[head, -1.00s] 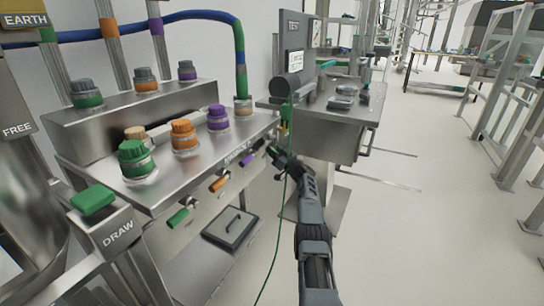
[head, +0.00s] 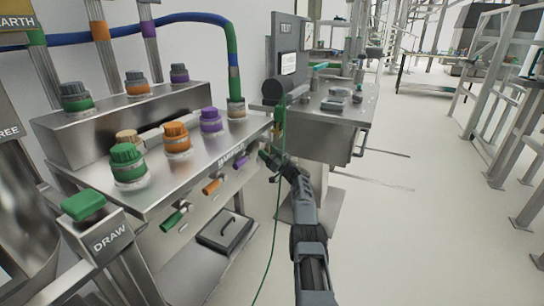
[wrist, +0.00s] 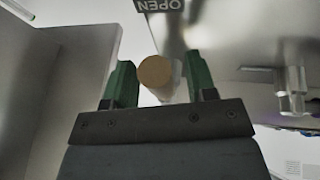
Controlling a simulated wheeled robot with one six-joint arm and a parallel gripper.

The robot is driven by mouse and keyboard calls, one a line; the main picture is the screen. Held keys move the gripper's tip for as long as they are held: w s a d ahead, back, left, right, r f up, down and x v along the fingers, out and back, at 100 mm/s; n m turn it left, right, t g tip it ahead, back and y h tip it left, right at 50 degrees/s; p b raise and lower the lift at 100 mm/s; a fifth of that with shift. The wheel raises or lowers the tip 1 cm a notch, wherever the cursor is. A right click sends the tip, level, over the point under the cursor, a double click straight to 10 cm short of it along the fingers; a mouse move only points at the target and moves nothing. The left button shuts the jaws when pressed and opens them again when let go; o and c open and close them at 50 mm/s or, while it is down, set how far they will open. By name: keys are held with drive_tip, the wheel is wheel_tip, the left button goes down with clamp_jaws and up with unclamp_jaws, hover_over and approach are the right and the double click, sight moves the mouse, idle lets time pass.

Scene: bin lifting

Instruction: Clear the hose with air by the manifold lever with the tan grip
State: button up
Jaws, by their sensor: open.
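The steel manifold (head: 190,180) stands at left with green, orange and purple lever grips along its front face. In the wrist view, the round tan end of a lever grip (wrist: 155,72) lies between the two green fingers of my gripper (wrist: 155,85). The fingers are open, with a gap visible on each side of the grip. In the head view, my gripper (head: 268,157) is at the manifold's right front end, just right of the purple grip (head: 240,161). It hides the tan grip there. An upside-down "OPEN" label (wrist: 160,4) shows above the grip.
The orange (head: 211,187) and green (head: 173,219) grips stick out left of my gripper. A green cord (head: 273,240) hangs beside my arm. A steel cabinet (head: 320,135) stands close behind at right.

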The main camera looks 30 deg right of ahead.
drive_tip(key=shift+s+d+r+p, duration=0.1)
drive_tip(key=shift+r+p, duration=0.1)
drive_tip(key=shift+p, duration=0.55)
drive_tip(key=p, duration=0.3)
drive_tip(key=shift+s+d, duration=0.2)
drive_tip(key=shift+s, duration=0.05)
drive_tip(key=p+v, duration=1.3)
drive_tip(key=p, duration=0.1)
drive_tip(key=shift+f+p, duration=0.3)
drive_tip(key=shift+f, duration=0.05)
drive_tip(key=shift+a, duration=0.15)
